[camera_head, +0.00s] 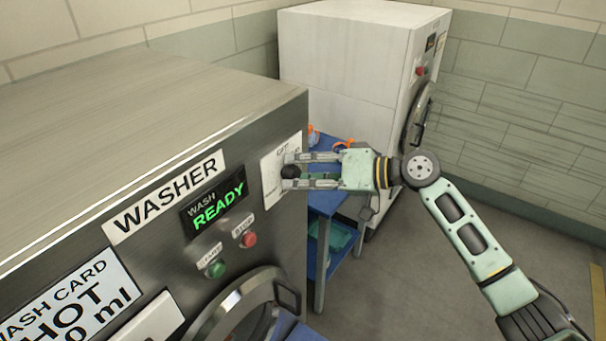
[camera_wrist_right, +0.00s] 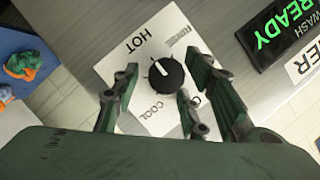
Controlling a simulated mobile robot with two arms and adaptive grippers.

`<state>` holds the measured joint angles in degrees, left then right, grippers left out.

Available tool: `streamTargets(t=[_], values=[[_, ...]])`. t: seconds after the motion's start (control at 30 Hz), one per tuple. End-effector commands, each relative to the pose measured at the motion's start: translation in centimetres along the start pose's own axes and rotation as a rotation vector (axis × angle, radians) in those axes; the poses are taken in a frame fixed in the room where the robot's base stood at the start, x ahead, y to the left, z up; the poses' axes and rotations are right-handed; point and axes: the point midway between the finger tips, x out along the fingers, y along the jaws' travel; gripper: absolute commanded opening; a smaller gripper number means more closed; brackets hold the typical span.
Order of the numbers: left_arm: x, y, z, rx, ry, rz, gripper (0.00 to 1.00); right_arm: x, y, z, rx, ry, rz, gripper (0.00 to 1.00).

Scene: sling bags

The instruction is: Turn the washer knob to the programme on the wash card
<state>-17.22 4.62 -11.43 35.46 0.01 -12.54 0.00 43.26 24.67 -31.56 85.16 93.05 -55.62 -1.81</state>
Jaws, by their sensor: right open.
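The washer knob (camera_head: 291,172) is a black dial on a white panel (camera_head: 270,181) on the washer's front. In the right wrist view the knob (camera_wrist_right: 166,76) has a white mark pointing up and left, roughly toward the word HOT; COOL is below it, and another label is partly hidden by a finger. My right gripper (camera_head: 288,171) is open, its fingertips on either side of the knob; I cannot tell whether they touch it. The wash card (camera_head: 70,305) at lower left is cut off and reads HOT. My left gripper is not in view.
The washer display (camera_head: 214,203) reads WASH READY. A green start button (camera_head: 216,269) and red stop button (camera_head: 249,240) sit below it, above the round door (camera_head: 235,310). A blue cart (camera_head: 325,203) and a white machine (camera_head: 345,60) stand beyond the washer. Floor at right is clear.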

Motion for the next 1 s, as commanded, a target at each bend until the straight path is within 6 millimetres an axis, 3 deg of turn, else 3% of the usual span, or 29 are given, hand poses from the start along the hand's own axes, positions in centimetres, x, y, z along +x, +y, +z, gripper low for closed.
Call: streamTargets(t=[0.17, 0.6, 0.8, 1.0], values=[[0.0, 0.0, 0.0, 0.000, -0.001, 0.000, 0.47, -1.8, 0.1, 0.0, 0.001, 0.001, 0.002, 0.40], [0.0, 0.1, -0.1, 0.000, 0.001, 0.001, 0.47, -10.4, 0.1, 0.1, 0.000, 0.001, 0.003, 0.40], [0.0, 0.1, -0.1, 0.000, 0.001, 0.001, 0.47, -11.9, 0.1, 0.0, 0.000, 0.001, 0.002, 0.40], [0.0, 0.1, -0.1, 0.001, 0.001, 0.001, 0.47, -12.1, 0.0, 0.0, 0.000, 0.001, 0.001, 0.40]])
